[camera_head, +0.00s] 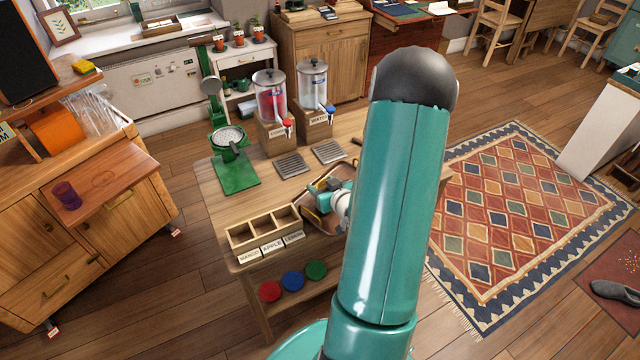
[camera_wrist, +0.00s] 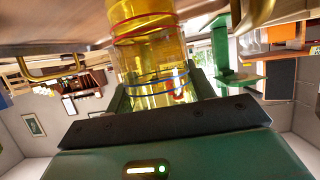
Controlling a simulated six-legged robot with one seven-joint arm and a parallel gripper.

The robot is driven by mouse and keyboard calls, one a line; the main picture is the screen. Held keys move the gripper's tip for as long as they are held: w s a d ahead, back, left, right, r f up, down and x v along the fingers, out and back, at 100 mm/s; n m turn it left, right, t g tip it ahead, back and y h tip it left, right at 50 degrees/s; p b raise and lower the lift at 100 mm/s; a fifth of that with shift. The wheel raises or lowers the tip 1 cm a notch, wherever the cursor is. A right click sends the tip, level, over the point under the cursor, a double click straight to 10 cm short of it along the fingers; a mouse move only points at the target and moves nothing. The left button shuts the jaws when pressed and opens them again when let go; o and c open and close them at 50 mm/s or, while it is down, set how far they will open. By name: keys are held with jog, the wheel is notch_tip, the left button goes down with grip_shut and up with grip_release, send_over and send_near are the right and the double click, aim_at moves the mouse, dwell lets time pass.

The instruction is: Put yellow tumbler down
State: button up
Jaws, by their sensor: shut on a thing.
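The yellow tumbler (camera_wrist: 150,45) is see-through, with red and blue bands around it. In the wrist view it stands between the two dark fingers of my gripper (camera_wrist: 160,88), which are shut on it. In the head view my gripper (camera_head: 328,190) is low over the wooden tray (camera_head: 318,223) at the right part of the table, partly behind my arm. The tumbler cannot be made out clearly there. The wrist view looks upside down, with a wooden surface and brass handles (camera_wrist: 50,70) near the tumbler. I cannot tell whether the tumbler touches that surface.
A purple tumbler (camera_head: 67,195) stands on the left cabinet.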

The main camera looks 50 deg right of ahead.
jog(key=shift+w+d+f, duration=0.1)
jog(key=shift+w+f, duration=0.05)
jog(key=shift+f, duration=0.3)
jog(key=shift+s+r, duration=0.15)
jog(key=shift+s, duration=0.05)
jog(key=shift+w, duration=0.2)
jog(key=shift+s+f, duration=0.15)
jog(key=shift+f, duration=0.05)
jog(key=o, duration=1.1)
jog(key=shift+f, duration=0.1)
